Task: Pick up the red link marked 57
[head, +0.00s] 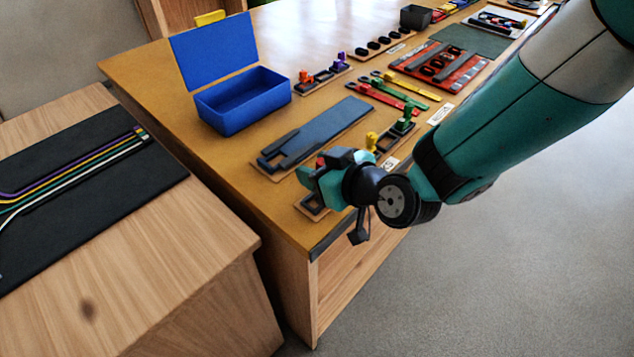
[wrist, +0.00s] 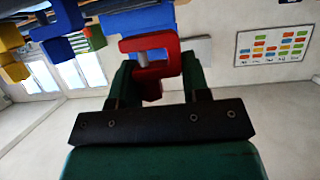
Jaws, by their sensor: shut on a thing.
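My gripper (wrist: 158,78) is shut on a red link (wrist: 152,42), which sits between the two green fingers in the wrist view. The link is a squared C-shaped piece with a grey pin-like part in its opening. No number can be read on it. In the head view my gripper (head: 318,180) is over the near front corner of the wooden table. Only a small red bit of the link (head: 320,161) shows there, the rest hidden by the gripper and wrist.
Below my gripper is a small dark-framed tray (head: 311,207). A slate-blue slotted board (head: 325,132) and an open blue box (head: 243,101) lie behind it. A green post piece (head: 404,127) stands to the right. A separate bench with a black mat (head: 85,190) is at left.

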